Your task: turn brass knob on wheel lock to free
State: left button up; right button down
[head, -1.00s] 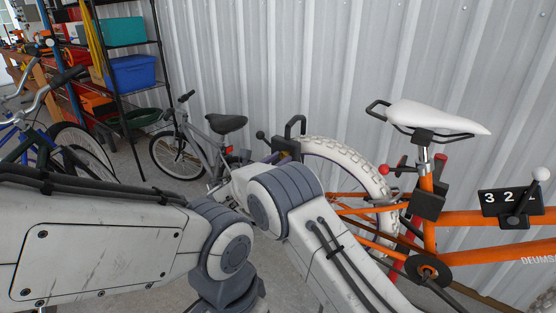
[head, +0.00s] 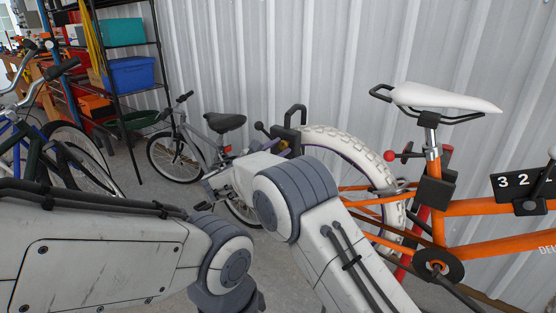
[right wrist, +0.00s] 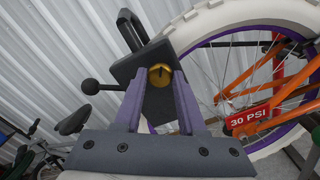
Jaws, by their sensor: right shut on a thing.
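The wheel lock (head: 287,133) is a dark block with a shackle, set at the white rear tire (head: 340,143) of the orange bike. It also fills the upper middle of the right wrist view (right wrist: 128,70). Its brass knob (right wrist: 160,75) faces the wrist camera and has a dark mark on its face. My right gripper (right wrist: 160,80) has its two purple-grey fingers either side of the knob, shut on it. In the head view, my right wrist hides most of that gripper, and only a bit of brass shows (head: 284,145). My left gripper is out of view.
A black ball-ended lever (right wrist: 91,87) sticks out left of the lock. The orange bike (head: 480,208) stands along the corrugated wall (head: 300,60). A grey bike (head: 205,145) stands behind, left of the lock. A blue bike (head: 60,150) and shelving are farther left.

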jog(key=m+b, duration=0.6)
jog(key=b, duration=0.1)
jog(key=m+b, duration=0.3)
jog(key=b, duration=0.1)
jog(key=shift+f, duration=0.3)
jog(key=shift+r+m+b, duration=0.2)
jog(key=shift+m+b, duration=1.1)
jog(key=shift+b, duration=0.2)
jog(key=c, duration=0.5)
grip_release()
jog(key=b+v, duration=0.3)
jog(key=v, duration=0.7)
jog(key=shift+s+a, duration=0.2)
jog(key=shift+s, duration=0.05)
